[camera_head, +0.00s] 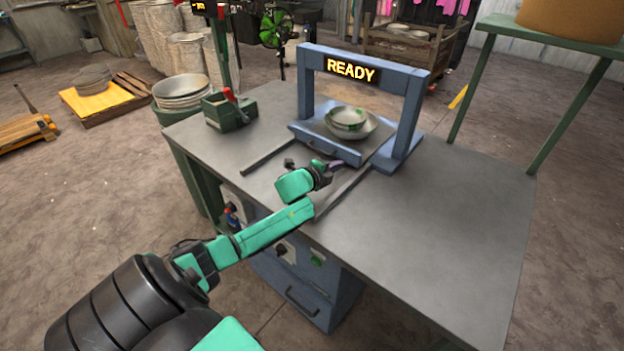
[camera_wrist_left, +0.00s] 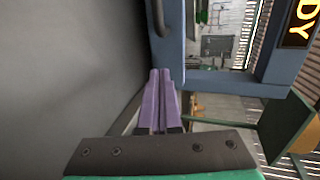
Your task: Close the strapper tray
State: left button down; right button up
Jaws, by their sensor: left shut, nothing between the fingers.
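The strapper is a blue arch frame (camera_head: 365,58) on the grey table, with a lit "READY" sign. Its tray (camera_head: 318,129) lies at the foot of the arch, with its blue front panel facing me and dark rails (camera_head: 266,158) running out in front. A stack of bowls (camera_head: 350,123) with green marks sits on the tray. My left gripper (camera_head: 341,164) is shut and empty, with its purple fingers by the tray's front. In the left wrist view the shut fingertips (camera_wrist_left: 160,73) reach the blue front panel (camera_wrist_left: 170,45), near its handle (camera_wrist_left: 158,14); contact is unclear. My right gripper is not in view.
A green box with a red lever (camera_head: 230,110) stands at the table's back left. The grey table top (camera_head: 440,210) is clear on the right. A green stand (camera_head: 550,35) is beyond the right edge. A stack of bowls (camera_head: 181,90) stands left of the table.

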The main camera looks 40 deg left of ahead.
pick_arm(q)
jog(key=v, duration=0.3)
jog(key=shift+s+d, duration=0.1)
jog(key=shift+s, duration=0.15)
jog(key=v, duration=0.3)
jog(key=shift+s+f, duration=0.3)
jog(key=v, duration=0.3)
jog(key=shift+r, duration=0.25)
jog(key=shift+s+r, duration=0.2)
jog(key=shift+s, duration=0.15)
jog(key=shift+w+f, duration=0.15)
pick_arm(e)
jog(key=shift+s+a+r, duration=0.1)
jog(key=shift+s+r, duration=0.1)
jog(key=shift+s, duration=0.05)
